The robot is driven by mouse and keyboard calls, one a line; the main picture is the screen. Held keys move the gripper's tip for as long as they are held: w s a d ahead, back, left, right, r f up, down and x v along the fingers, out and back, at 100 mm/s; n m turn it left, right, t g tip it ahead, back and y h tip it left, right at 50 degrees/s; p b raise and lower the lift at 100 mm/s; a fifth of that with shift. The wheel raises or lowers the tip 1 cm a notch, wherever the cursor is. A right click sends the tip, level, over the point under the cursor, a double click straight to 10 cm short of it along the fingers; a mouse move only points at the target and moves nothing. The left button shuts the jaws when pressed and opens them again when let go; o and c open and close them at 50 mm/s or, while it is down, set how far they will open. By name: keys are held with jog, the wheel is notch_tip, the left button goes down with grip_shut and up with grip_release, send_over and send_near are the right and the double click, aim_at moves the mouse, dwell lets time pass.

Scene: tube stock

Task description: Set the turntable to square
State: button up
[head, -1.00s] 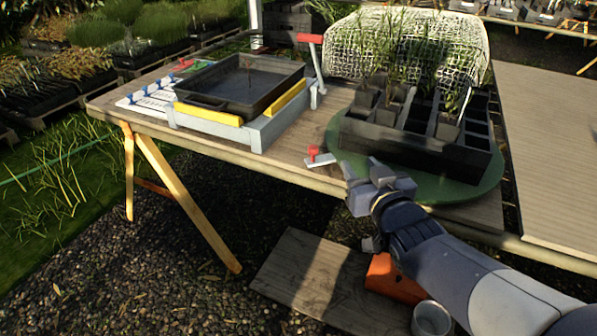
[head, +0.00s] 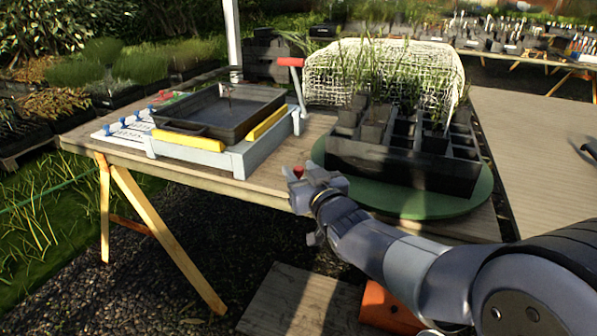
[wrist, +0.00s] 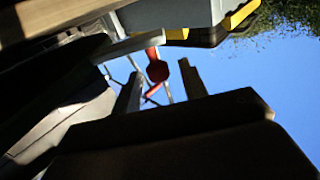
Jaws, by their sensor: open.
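The turntable (head: 410,207) is a green disc at the right end of the wooden table. A black crate (head: 400,172) with square cells stands on it, its front face running roughly along the table's front edge. I cannot tell whether it is exactly square. A small red-topped handle (head: 298,171) stands at the disc's left front, largely hidden behind my gripper (head: 314,179). My gripper is open. In the wrist view, the red handle (wrist: 157,70) shows between the two fingertips (wrist: 161,88), with no clear contact.
Left of the turntable stands a grey frame (head: 245,157) with yellow strips, a dark tray (head: 215,115) and a red-ended lever (head: 290,62). Potted seedlings (head: 375,115) rise from the crate. White netting (head: 335,75) lies behind it. An orange box (head: 385,310) sits below the table.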

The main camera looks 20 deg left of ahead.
jog(key=shift+x, duration=0.8)
grip_shut()
